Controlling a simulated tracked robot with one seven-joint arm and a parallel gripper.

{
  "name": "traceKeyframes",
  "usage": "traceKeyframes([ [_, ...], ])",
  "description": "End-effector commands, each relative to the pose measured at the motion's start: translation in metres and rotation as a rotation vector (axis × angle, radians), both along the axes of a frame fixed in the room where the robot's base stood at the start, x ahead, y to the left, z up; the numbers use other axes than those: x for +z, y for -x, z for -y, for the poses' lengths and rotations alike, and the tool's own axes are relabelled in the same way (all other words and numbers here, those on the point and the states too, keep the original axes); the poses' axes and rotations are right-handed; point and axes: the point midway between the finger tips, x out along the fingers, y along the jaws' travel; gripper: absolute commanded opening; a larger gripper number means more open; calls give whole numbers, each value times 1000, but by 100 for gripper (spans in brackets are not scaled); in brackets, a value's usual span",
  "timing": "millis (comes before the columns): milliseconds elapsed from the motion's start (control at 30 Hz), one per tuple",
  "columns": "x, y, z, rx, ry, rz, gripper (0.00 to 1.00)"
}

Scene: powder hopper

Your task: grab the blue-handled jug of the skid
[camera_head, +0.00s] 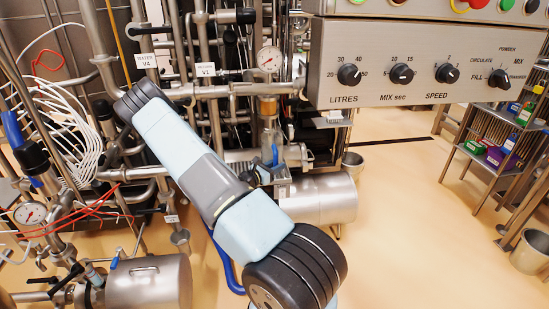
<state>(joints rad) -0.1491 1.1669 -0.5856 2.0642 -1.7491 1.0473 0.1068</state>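No jug can be made out for certain. A clear upright vessel (268,132) with an amber top stands among the skid's pipes right of my arm. A small blue upright piece (275,155) shows at its lower part; I cannot tell whether it is a handle or a valve lever. A thick curved blue piece (224,262) shows low beside my arm, partly hidden behind it; whether it is a handle or a hose is unclear. The skid (208,92) is a dense frame of steel pipes. My arm crosses in front of it, and my gripper cannot be seen.
A control panel (425,62) with several black knobs hangs at the upper right. A shelf rack (497,150) with boxes and a metal bin (531,252) are at the right. The floor (410,215) between is clear.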

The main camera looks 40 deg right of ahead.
Motion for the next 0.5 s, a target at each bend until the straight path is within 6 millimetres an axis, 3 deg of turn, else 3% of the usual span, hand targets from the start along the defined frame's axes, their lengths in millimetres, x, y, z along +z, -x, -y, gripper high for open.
traceKeyframes([
  [333, 0, 0, 0, 0, 0, 0, 0],
  [500, 0, 0, -1, 0, 0, 0, 0],
])
